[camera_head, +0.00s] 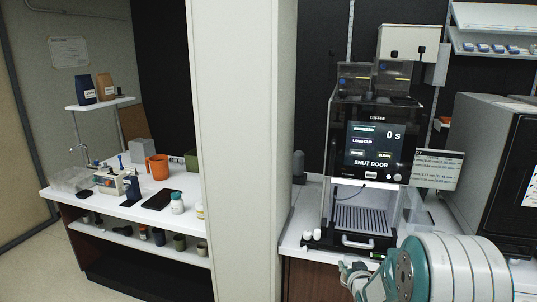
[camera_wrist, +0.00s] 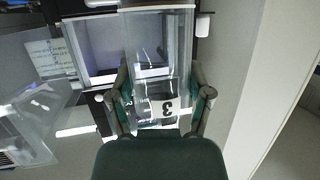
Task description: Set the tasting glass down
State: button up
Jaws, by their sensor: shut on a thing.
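In the wrist view, my gripper (camera_wrist: 159,78) has its two dark fingers on either side of a clear tasting glass (camera_wrist: 165,108) with a white label reading 3. The gripper is shut on the glass. What lies under the glass is hard to tell through the clear walls. In the head view, my gripper (camera_head: 352,278) shows only in part beside my arm, low in front of the coffee machine (camera_head: 375,115), and the glass cannot be made out there.
The machine's screen reads 0 s and SHUT DOOR, above an open bay with a ribbed floor (camera_head: 362,218). Small white items (camera_head: 312,236) stand left of its base. A large dark-fronted appliance (camera_head: 495,165) is on the right. A white pillar (camera_head: 235,150) separates the left counter (camera_head: 110,205).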

jog(key=s+a+f, duration=0.9)
jog(key=s+f, duration=0.1)
jog(key=f, duration=0.2)
jog(key=shift+s+f+n+y, duration=0.25)
jog(key=shift+f+n+y, duration=0.05)
jog(key=shift+f+y, duration=0.1)
jog(key=shift+d, duration=0.1)
